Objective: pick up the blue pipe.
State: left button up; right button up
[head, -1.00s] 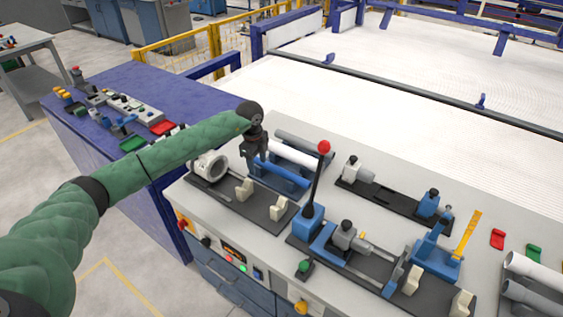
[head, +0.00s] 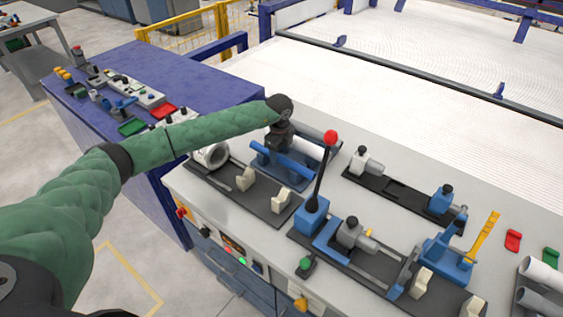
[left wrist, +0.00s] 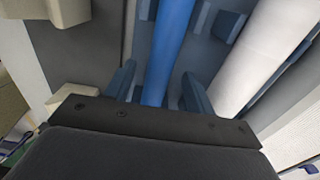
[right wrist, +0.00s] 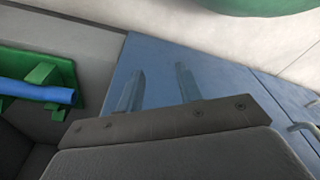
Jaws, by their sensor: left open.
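The blue pipe (head: 298,170) lies in a blue rack, just in front of a white pipe (head: 308,146). My left gripper (head: 279,149) is at the rack, over the pipe's left part. In the left wrist view the blue pipe (left wrist: 168,50) runs between the two fingers of the left gripper (left wrist: 158,88), with a gap seen on each side. The fingers are open and point toward the rack. The white pipe (left wrist: 262,55) lies to the right of them. My right gripper (right wrist: 159,88) is open and empty in front of a blue panel.
A grey chuck (head: 212,155) and cream supports (head: 245,180) stand left of and in front of the rack. A lever with a red knob (head: 330,137) rises to the right.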

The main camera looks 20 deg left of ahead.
aim_at(280, 155)
pick_arm(q)
jog(key=shift+f, duration=0.6)
pick_arm(e)
jog(key=shift+w+a+r, duration=0.15)
jog(key=shift+r, duration=0.35)
pick_arm(q)
jog(key=shift+c, duration=0.4)
jog(key=c, duration=1)
jog(key=shift+r, duration=0.1)
jog(key=shift+c, duration=0.2)
